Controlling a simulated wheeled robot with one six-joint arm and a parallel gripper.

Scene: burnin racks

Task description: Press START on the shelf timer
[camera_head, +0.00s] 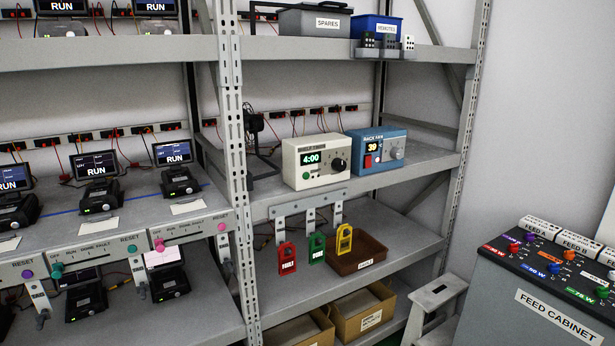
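The shelf timer (318,178) is a cream box on the middle shelf of the right-hand rack, just right of the upright. Its display (311,158) reads 4:00 in green. A small green button (306,176) sits below the display; its lettering is too small to read. A dark round knob (339,165) is on the right of its front. The label along its top edge is blurred. The timer's front faces me and nothing covers it. My gripper is not in view.
A blue box (378,135) labelled like RACK FAN, showing 39, stands right of the timer. The metal upright (236,150) stands to its left. Red, green and yellow tags (317,248) hang below. A feed cabinet (540,300) and step stool (440,300) stand at right.

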